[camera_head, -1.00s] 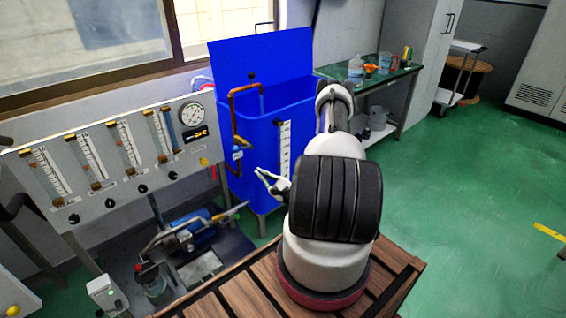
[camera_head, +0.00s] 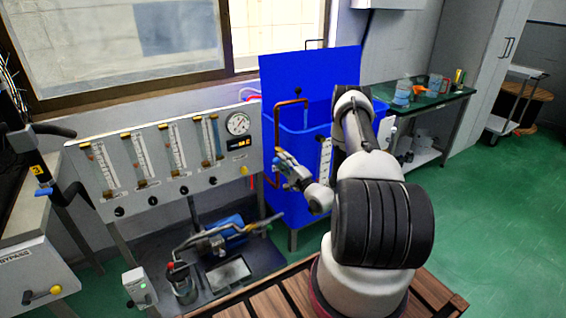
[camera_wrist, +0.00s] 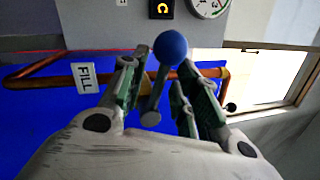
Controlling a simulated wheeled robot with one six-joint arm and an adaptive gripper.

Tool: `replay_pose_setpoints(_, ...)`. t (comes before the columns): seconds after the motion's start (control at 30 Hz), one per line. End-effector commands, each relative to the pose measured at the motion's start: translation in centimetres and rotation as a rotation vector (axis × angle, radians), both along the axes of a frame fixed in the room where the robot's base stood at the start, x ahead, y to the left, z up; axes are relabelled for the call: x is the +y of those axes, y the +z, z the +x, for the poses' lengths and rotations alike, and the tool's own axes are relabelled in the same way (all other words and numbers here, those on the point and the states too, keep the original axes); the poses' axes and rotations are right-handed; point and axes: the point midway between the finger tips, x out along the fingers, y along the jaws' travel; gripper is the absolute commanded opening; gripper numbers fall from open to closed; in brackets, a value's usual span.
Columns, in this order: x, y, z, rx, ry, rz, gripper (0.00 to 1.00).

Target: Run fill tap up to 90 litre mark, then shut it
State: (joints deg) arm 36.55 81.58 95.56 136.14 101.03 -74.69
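The blue tank (camera_head: 350,75) stands at the middle, with a white level scale (camera_head: 325,160) on its front; the level cannot be read. A copper fill pipe (camera_head: 277,118) runs up its left side and over the rim. A pale streak shows below the spout; I cannot tell if it is water. In the wrist view the pipe bears a FILL label (camera_wrist: 84,77). The tap lever, with a blue ball knob (camera_wrist: 170,48), stands tilted between the fingers of my gripper (camera_wrist: 160,78). The fingers are apart, with a gap on the right. The gripper also shows in the head view (camera_head: 284,166).
A flowmeter panel (camera_head: 160,165) with a round gauge (camera_head: 238,124) stands left of the tank. A blue pump (camera_head: 228,228) is below it. A green table (camera_head: 425,100) with bottles stands behind right. The green floor at right is clear.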

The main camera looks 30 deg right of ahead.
Motion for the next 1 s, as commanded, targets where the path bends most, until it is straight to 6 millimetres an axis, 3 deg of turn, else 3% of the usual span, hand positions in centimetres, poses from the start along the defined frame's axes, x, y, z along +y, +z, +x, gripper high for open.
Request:
replay_pose_setpoints(0.3,0.06,0.07,0.38,0.001,0.001,0.002,0.31)
replay_pose_setpoints(0.47,0.07,0.06,0.36,0.001,0.001,0.002,0.02)
replay_pose_setpoints(0.5,0.08,0.06,0.36,0.001,0.001,0.002,0.00)
replay_pose_setpoints(0.83,0.35,0.04,0.32,0.000,0.007,-0.006,0.00)
replay_pose_setpoints(1.0,0.55,-0.58,0.31,-0.006,0.010,-0.156,0.00)
